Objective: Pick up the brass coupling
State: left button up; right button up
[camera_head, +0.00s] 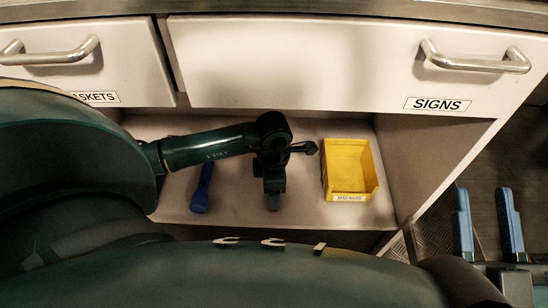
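I cannot make out a brass coupling in the head view; my own arm and body cover part of the shelf. My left arm reaches from the left into the open shelf under the drawers. Its gripper (273,199) hangs over the shelf floor between a blue tool and a yellow bin; its fingers mostly hide behind the wrist, so its opening and any held thing cannot be told. My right gripper (487,224) is at the lower right, outside the cabinet, with its two light blue fingers wide apart and nothing between them.
The blue tool (202,188) lies on the shelf floor (235,187). The yellow bin (348,171), labelled on its front, stands at right and looks empty. Above are two closed drawers with metal handles, one marked SIGNS (438,104). The cabinet's side wall (425,160) bounds the shelf at right.

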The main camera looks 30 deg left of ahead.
pick_arm(q)
notch_tip(320, 180, down, 4)
jog(key=shift+f+b, duration=0.1)
jog(key=shift+b, duration=0.85)
jog(key=shift+f, duration=0.5)
pick_arm(e)
notch_tip(320, 180, up, 3)
jog(key=n+y, duration=0.2)
jog(key=y, duration=0.1)
jog(key=shift+w+d+n+t, duration=0.15)
jog(key=shift+n+t, duration=0.25)
pick_arm(q)
jog(key=shift+c, duration=0.2)
jog(key=c, duration=1.1)
